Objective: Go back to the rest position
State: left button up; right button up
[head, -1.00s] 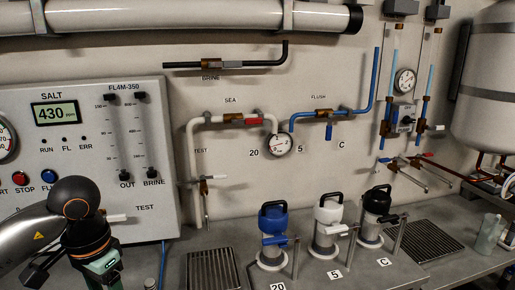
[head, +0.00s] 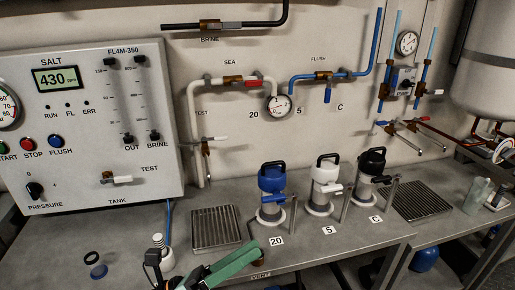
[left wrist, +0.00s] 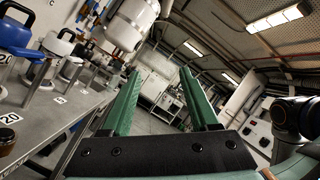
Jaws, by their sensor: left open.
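My left gripper (head: 230,264) is low at the bottom edge of the head view, in front of the bench's front edge. One green finger shows there, slanting up to the right. In the left wrist view both green fingers (left wrist: 160,85) are spread apart with nothing between them, so the gripper is open and empty. They point toward the open room past the bench end. My right gripper is in neither view.
The grey bench (head: 340,236) carries blue-, white- and black-topped filter housings (head: 272,190), drain grates (head: 215,228) and a small white bottle (head: 162,252). The salt panel (head: 90,125) stands at left. A white tank (left wrist: 130,22) hangs past the housings. Open floor lies beyond the bench.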

pick_arm(q)
jog(key=w+a+f+n+t+y, duration=0.1)
jog(key=a+f+n+t+y, duration=0.45)
jog(key=n, duration=0.65)
jog(key=w+a+f+n+t+y, duration=0.1)
jog(key=a+f+n+t+y, duration=0.15)
jog(key=f+n+y, duration=0.75)
jog(key=s+a+f+n+g+y, duration=0.1)
jog(key=s+a+f+n+g, duration=0.2)
jog(key=s+f+n, duration=0.4)
jog(key=s+a+f+n+g+y+p, duration=0.1)
jog(key=s+a+f+n+g, duration=0.2)
jog(key=s+f+n, duration=0.4)
notch_tip(320, 180, down, 3)
jog(key=n+g, duration=0.1)
jog(key=n, duration=0.1)
jog(key=shift+s+a+f+n+g+y+p, duration=0.15)
jog(key=shift+s+a+n+g+y+p, duration=0.15)
jog(key=shift+s+n+g+y, duration=0.1)
